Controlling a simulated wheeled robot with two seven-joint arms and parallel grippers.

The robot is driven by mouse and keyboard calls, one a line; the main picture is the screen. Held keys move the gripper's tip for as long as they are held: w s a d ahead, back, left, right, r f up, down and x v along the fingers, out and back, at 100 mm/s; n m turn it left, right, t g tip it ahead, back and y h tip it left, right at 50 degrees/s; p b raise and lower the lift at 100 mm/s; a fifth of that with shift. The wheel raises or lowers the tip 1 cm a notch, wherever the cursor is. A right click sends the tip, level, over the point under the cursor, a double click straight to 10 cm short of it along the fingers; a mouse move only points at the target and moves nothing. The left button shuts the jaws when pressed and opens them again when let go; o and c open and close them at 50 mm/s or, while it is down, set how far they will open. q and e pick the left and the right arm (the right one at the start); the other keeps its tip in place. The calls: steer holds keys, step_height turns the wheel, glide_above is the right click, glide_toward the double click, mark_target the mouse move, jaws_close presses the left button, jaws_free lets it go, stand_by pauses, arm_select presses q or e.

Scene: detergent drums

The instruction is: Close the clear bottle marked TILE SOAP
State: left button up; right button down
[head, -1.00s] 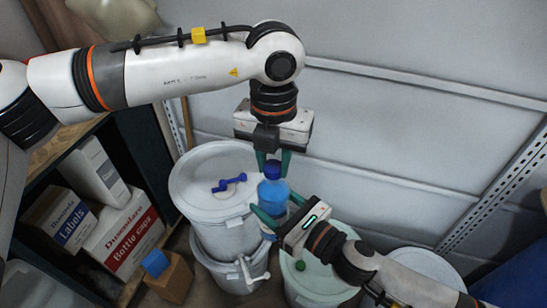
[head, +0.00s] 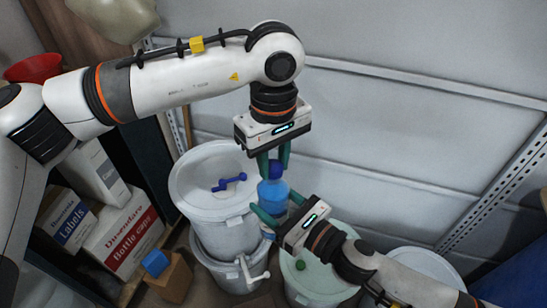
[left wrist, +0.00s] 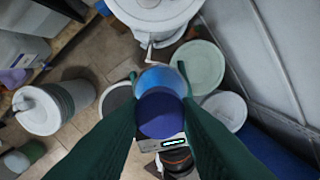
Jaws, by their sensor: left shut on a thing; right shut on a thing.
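The clear bottle (head: 271,196) with blue liquid stands upright in the middle of the head view; no marking is readable on it. A blue cap (head: 276,170) sits at the top of its neck; the cap hides the neck in the left wrist view (left wrist: 160,114), so I cannot tell how tight it is. My left gripper (head: 274,160) points down from above and is shut on the cap. My right gripper (head: 277,207) comes from the lower right and is shut on the bottle's body.
A lidded white drum (head: 205,195) with a blue tap-like piece (head: 230,183) on top stands left of the bottle. A pale green drum (head: 322,262) with a green cap (head: 300,265) is below right. A cardboard box (head: 171,280) bears a blue block (head: 155,262). The wall is behind.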

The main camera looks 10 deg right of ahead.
arm_select(q)
steer(key=shift+w+m, duration=0.15)
steer(key=shift+m, duration=0.75)
steer(key=o, duration=1.2)
steer(key=shift+c, duration=0.2)
step_height(320, 180, up, 12)
